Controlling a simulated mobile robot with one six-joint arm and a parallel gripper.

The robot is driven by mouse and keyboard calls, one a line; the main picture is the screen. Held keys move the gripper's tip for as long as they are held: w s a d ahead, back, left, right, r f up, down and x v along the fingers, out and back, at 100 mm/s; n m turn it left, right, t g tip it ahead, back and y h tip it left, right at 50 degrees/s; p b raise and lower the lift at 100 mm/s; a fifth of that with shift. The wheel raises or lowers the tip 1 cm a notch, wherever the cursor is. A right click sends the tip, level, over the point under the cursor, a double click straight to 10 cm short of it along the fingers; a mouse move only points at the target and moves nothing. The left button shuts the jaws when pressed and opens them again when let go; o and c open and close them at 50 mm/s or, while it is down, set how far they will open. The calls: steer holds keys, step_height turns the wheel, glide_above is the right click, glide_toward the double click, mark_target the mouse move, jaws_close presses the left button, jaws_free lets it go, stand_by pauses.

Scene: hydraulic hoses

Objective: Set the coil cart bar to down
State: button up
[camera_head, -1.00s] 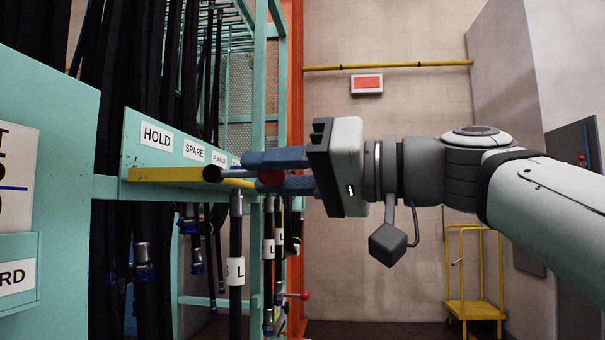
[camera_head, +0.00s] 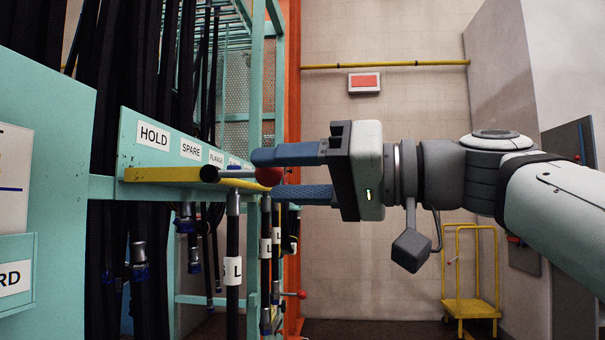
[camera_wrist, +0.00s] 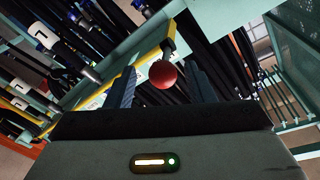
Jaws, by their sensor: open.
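A yellow bar (camera_head: 165,174) runs along the front of the teal hose rack under the label board and has a dark end. A red ball knob (camera_head: 268,177) sits at its right, on a thin rod. My gripper (camera_head: 270,174) comes from the right, with its blue fingers open above and below the knob. In the wrist view the red knob (camera_wrist: 163,75) lies between the two fingers, with a gap on each side, beside the yellow bar (camera_wrist: 120,72). Whether this bar is the coil cart bar is not labelled in view.
Black hoses (camera_head: 232,270) with white labels hang below and behind the bar. A second red knob (camera_head: 301,294) sticks out lower on the rack. An orange post (camera_head: 293,100) stands behind. A yellow cart (camera_head: 470,300) is at the back right. Open floor lies between.

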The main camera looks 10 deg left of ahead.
steer(key=shift+s+d+p, duration=0.15)
steer(key=shift+d+p, duration=0.1)
steer(key=shift+d, duration=1.15)
steer(key=shift+s+d+p, duration=0.15)
steer(key=shift+d+p, duration=0.1)
steer(key=shift+d, duration=1.15)
